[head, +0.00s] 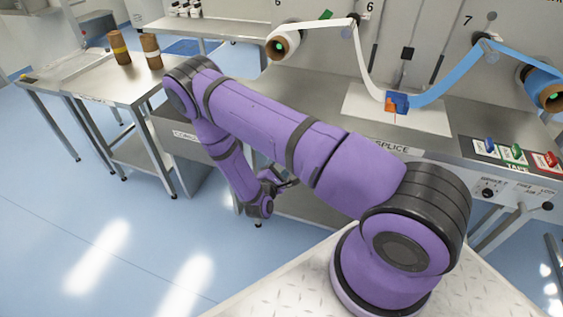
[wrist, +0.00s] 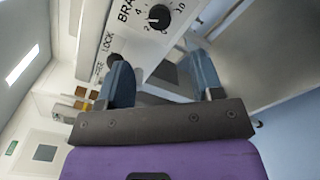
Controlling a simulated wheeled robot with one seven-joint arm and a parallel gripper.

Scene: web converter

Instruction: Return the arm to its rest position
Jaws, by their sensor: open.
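My purple arm reaches from its base at the lower right of the head view up to the left, then bends down. In the head view my gripper (head: 287,184) is small and partly hidden behind the arm, low in front of the machine's front. In the wrist view my gripper (wrist: 162,88) shows two blue-grey fingers set well apart. Nothing is between them. Beyond the fingers is a white panel (wrist: 128,38) with a black brake knob (wrist: 158,17) and the word LOCK. I cannot tell the exact gap to the panel.
The machine's bench (head: 440,135) runs along the right, with a white web (head: 370,75) and a blue web (head: 445,88) meeting at a splice block (head: 397,102). A steel table (head: 92,78) with two brown rolls stands at the left. The blue floor (head: 130,230) at lower left is clear.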

